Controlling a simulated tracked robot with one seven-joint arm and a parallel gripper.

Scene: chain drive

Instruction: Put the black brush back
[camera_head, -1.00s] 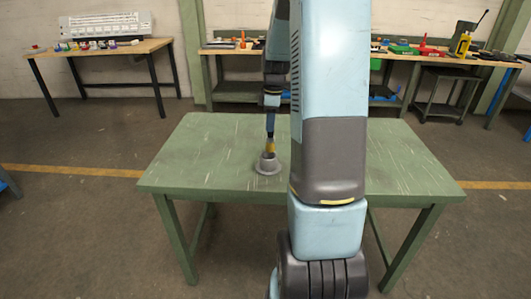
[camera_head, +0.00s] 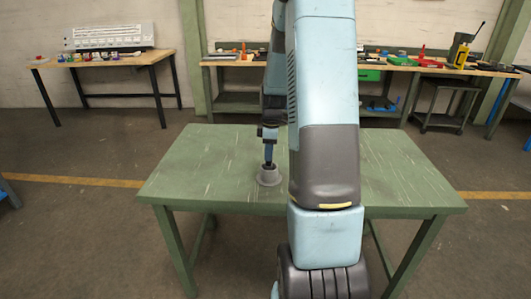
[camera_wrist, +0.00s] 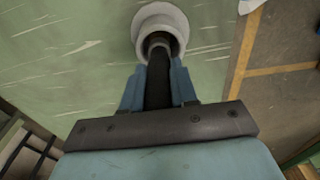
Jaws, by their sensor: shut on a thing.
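A grey round cup with a flared base (camera_head: 269,178) stands on the green table (camera_head: 210,165). My gripper (camera_head: 269,147) is right above the cup, pointing down. It is shut on the black brush, whose dark shaft shows between the blue fingers in the wrist view (camera_wrist: 158,88). The brush's far end reaches into the mouth of the cup (camera_wrist: 150,14), and its tip is hidden inside. I cannot tell whether the brush touches the bottom of the cup.
The rest of the green table top is clear. My own arm covers part of its middle. A bench with small coloured items (camera_head: 105,58) stands at the back left. A long workbench with tools (camera_head: 400,66) runs along the back right wall.

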